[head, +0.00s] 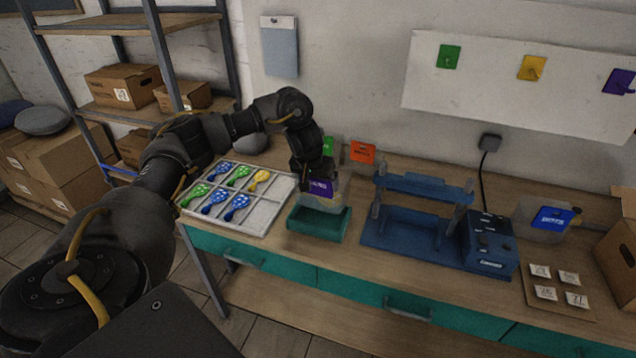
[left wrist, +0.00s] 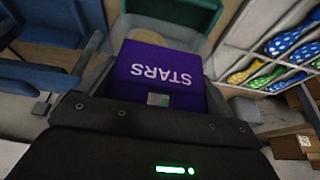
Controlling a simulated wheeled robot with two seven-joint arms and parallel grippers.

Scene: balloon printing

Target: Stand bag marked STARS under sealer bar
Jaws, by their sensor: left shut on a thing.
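The clear bag with the purple STARS label (head: 321,188) is upright at the green open box (head: 318,226); I cannot tell whether its bottom rests in the box or hangs just above. My left gripper (head: 318,176) points down and is shut on the bag's top. In the left wrist view the STARS label (left wrist: 160,72) lies between the fingers, with the green box (left wrist: 185,12) beyond. The blue sealer (head: 405,236), with its raised bar (head: 425,188), stands to the right of the box. My right gripper is out of view.
A white sorting tray (head: 262,222) of patterned balloons is left of the box. Bags with green (head: 329,147) and orange (head: 363,152) labels stand behind; a blue-labelled bag (head: 553,218) is far right. A blue control box (head: 489,246) adjoins the sealer, near numbered cards (head: 557,284).

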